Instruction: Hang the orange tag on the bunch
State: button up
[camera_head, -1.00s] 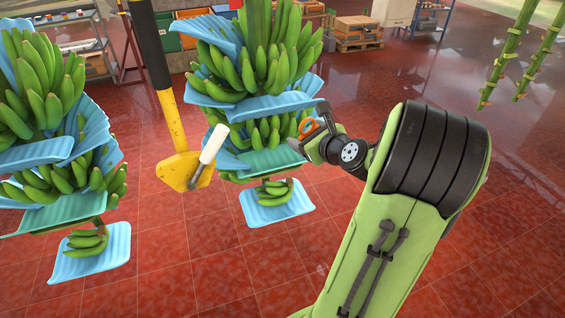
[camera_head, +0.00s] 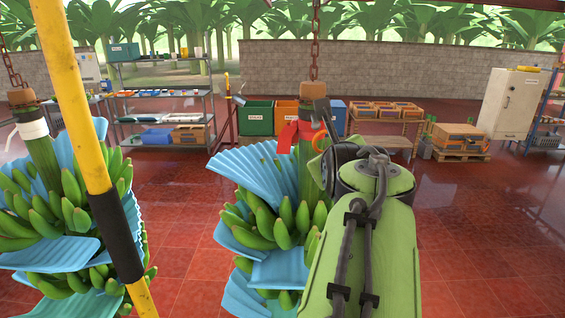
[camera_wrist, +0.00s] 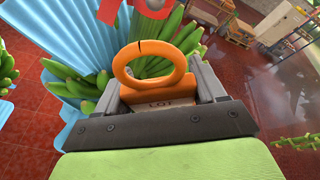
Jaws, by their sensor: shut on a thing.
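The orange tag (camera_wrist: 168,48) is a ring with a slit at its top and a plate marked "LOT" below. My gripper (camera_wrist: 157,94) is shut on the plate; the ring stands clear above the jaws. In the head view the orange tag (camera_head: 316,144) and my gripper (camera_head: 325,158) are beside the upper stem of the middle bunch (camera_head: 268,222), right of a red tag (camera_head: 288,137). This bunch hangs from a chain, with blue sheets between its green hands. The wrist view shows the red tag (camera_wrist: 152,8) beyond the ring. Contact between ring and stem cannot be told.
Another bunch (camera_head: 60,205) with a white band (camera_head: 33,129) on its stem hangs at the left. A yellow pole (camera_head: 82,110) with a black sleeve stands before it. Crates (camera_head: 255,118), shelves (camera_head: 165,93) and a cabinet (camera_head: 510,104) stand behind. The floor at right is open.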

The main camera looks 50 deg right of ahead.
jog(key=shift+s+a+r, duration=0.3)
jog(key=shift+s+a, duration=0.05)
jog(key=shift+a, duration=0.1)
jog(key=w+d+p, duration=0.1)
jog(key=w+d, duration=0.3)
jog(key=w, duration=0.1)
jog(key=shift+d+f, duration=0.15)
jog(key=shift+f, duration=0.05)
jog(key=shift+d+p, duration=0.15)
jog(key=shift+p, duration=0.2)
dwell(0.3)
jog(key=shift+w+d, duration=0.25)
jog(key=shift+w+d+f, duration=0.1)
jog(key=shift+w+d, duration=0.2)
jog(key=shift+d, duration=0.05)
dwell(0.5)
jog(key=shift+w+d+p, duration=0.65)
jog(key=shift+w+d, duration=0.55)
jog(key=shift+d, duration=0.2)
dwell(1.5)
jog(key=shift+w+d+r+p, duration=0.15)
jog(key=shift+r+p, duration=0.15)
jog(key=shift+r, duration=0.2)
